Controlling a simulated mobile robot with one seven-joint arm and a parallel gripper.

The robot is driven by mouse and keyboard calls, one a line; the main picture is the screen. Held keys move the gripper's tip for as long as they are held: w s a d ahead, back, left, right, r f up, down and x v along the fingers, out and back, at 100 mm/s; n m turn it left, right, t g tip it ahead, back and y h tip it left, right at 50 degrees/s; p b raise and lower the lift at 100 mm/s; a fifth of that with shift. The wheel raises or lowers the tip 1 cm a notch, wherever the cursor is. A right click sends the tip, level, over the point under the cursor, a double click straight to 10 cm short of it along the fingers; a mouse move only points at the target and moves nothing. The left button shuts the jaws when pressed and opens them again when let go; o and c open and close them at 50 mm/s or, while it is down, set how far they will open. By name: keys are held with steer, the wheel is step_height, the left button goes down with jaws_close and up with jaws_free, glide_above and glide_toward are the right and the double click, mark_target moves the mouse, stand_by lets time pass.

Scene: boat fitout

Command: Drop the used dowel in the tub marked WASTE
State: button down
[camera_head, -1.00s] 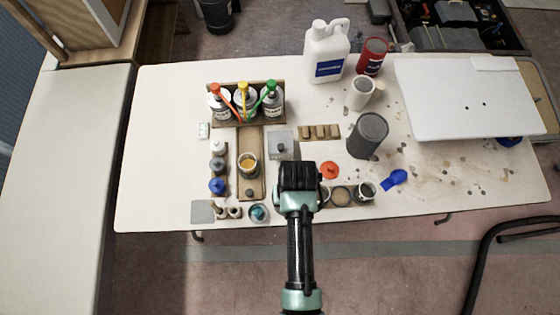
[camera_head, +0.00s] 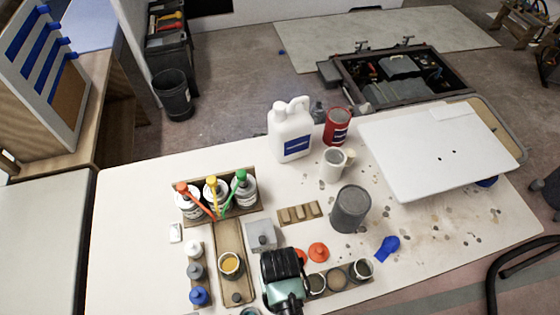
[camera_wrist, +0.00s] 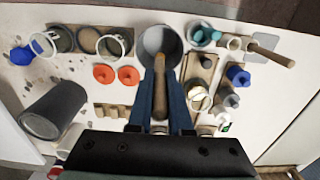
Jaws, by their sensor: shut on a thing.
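A dark bin (camera_head: 172,98) stands on the floor at the back left. No WASTE marking is readable.
The white table (camera_head: 130,235) holds a bottle rack (camera_head: 240,210), a white jug (camera_head: 290,130), a red can (camera_head: 337,126), a dark grey cylinder (camera_head: 350,209), orange lids (camera_head: 318,252) and open cups (camera_head: 362,268). A white board (camera_head: 435,150) covers its right side.

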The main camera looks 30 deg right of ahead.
steer(key=shift+f+b, duration=2)
steer(key=shift+f, duration=1)
steer(key=c, duration=0.8)
jaws_free()
steer(key=shift+o, duration=0.2)
steer(key=shift+r, duration=0.1)
step_height(320, 180, up, 13)
steer(key=shift+f+b, duration=0.1)
steer(key=shift+b, duration=0.4)
